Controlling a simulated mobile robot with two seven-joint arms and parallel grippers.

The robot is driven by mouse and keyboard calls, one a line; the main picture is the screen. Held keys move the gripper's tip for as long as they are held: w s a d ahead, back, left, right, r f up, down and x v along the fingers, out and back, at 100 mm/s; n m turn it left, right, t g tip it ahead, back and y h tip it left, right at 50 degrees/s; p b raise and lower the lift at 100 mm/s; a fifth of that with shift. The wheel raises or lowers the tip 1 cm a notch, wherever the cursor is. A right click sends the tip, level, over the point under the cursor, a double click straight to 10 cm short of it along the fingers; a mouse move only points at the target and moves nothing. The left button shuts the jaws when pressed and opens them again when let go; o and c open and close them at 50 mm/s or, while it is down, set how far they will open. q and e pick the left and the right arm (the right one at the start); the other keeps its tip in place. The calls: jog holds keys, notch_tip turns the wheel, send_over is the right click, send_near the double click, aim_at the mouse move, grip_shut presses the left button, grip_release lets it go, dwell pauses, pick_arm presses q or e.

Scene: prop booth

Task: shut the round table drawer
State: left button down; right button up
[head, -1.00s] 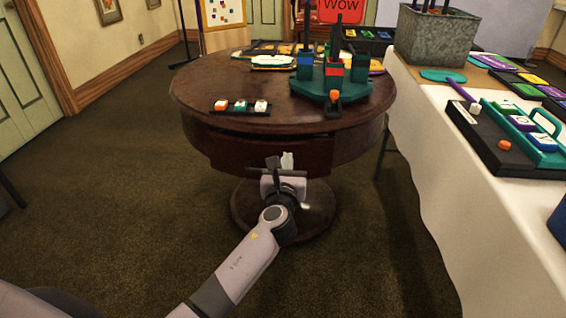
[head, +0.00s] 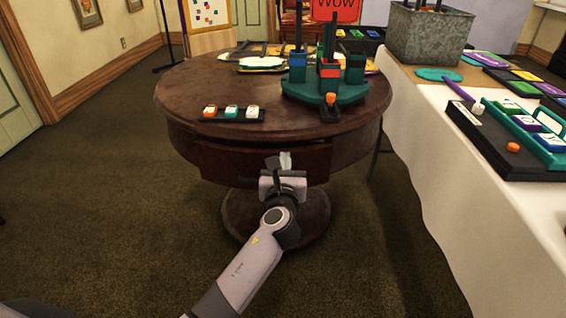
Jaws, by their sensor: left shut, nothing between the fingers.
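The round table (head: 185,96) is dark reddish wood on a round pedestal and stands in the middle of the head view. Its drawer front (head: 232,163) is in the rim, facing me, with a dark line along its upper edge. The drawer seems to stand out slightly at most; I cannot tell exactly how far. My left gripper (head: 285,160) is shut and empty, with its pale fingertips in front of the right part of the drawer front. I cannot tell whether they touch it. The gripper hides part of the drawer's lower edge. My right gripper is not in view.
A black tray with three small blocks (head: 232,114) and a green stand (head: 325,88) with coloured cups are on the tabletop. A white-clothed table (head: 440,190) with game pieces stands close on the right. The carpet at left is clear.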

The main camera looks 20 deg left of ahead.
pick_arm(q)
jog(key=shift+x, duration=1.25)
